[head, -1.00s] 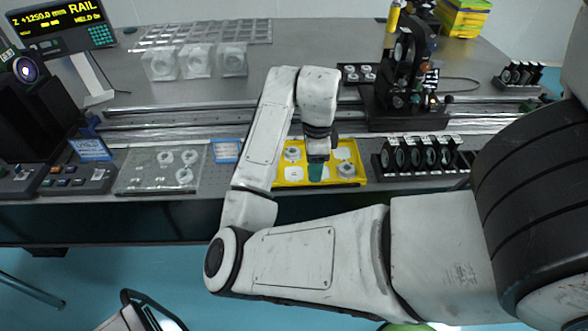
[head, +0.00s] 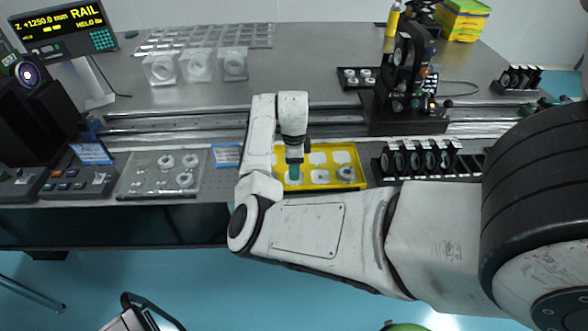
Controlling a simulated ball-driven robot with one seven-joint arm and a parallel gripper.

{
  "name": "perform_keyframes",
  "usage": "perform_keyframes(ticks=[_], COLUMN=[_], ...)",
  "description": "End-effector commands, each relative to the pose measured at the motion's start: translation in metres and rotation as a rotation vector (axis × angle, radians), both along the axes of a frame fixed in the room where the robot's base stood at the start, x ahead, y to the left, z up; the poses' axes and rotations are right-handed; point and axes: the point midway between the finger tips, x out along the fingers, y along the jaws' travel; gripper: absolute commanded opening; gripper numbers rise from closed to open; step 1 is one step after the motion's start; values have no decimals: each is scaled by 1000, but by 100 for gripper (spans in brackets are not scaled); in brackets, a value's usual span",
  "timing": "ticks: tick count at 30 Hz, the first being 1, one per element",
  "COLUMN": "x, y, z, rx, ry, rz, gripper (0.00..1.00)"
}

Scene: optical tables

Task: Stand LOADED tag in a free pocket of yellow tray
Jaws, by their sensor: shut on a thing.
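The yellow tray (head: 362,182) lies at the front edge of the table, with pale pockets, several showing empty. A round metal mount (head: 345,173) sits in its front right pocket. My gripper (head: 294,162) points down over the tray's left part and is shut on a small green tag (head: 294,172), held upright. No lettering on the tag can be read. I cannot tell whether its lower edge touches the tray. My gripper and wrist hide the back left pocket.
A row of black-framed optics (head: 418,160) stands close right of the tray. A blue-and-white label (head: 227,155) and a clear plate with rings (head: 160,173) lie to the left. A rail (head: 200,130) runs behind.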

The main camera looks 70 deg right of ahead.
Motion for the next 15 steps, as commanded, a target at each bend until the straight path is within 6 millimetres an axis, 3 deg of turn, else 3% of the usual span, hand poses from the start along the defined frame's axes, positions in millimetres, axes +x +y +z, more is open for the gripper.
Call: perform_keyframes(ticks=[4, 15], x=[-1, -1], y=[1, 0], z=[-18, -23], rx=[1, 1], ry=[2, 1], rz=[0, -1], gripper=[24, 24])
